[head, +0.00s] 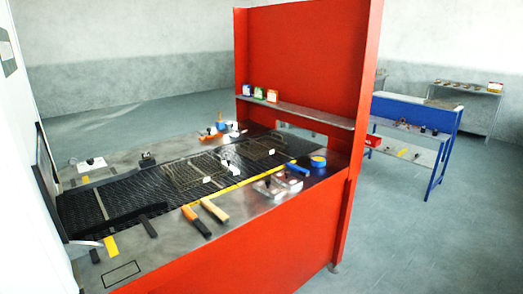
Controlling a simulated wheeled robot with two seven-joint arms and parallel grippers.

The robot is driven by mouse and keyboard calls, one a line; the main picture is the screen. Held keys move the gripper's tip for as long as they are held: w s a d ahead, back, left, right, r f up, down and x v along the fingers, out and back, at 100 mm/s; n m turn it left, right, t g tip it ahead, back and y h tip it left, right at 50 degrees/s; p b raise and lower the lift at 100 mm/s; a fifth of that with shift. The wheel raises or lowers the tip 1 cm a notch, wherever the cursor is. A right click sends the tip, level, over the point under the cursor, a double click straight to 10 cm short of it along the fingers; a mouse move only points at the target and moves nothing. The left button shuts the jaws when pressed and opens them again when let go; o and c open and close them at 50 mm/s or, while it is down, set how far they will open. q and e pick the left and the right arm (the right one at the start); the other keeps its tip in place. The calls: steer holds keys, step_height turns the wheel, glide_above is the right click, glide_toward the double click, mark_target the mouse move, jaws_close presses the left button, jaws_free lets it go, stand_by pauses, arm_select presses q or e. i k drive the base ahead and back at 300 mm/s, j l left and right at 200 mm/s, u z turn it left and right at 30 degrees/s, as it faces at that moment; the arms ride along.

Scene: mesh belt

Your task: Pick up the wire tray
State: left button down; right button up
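A dark wire tray (182,174) lies flat on the black mesh belt (128,192), near the middle of the metal bench. A second similar wire tray or rack (260,149) lies farther right on the belt. Small white tags (207,180) sit at their near edges. Neither of my grippers is in view, and nothing is seen touching the trays.
The red bench (260,235) has a tall red panel (305,50) and a shelf with small boxes. Two orange-handled tools (196,221), shallow metal pans (270,188) and a blue roll (318,161) lie along the near edge. Open floor lies to the right.

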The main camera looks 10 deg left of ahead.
mark_target(252, 142)
steer(key=i+l, duration=0.15)
steer(key=i, duration=0.25)
steer(key=i+l, duration=0.1)
steer(key=i, duration=0.35)
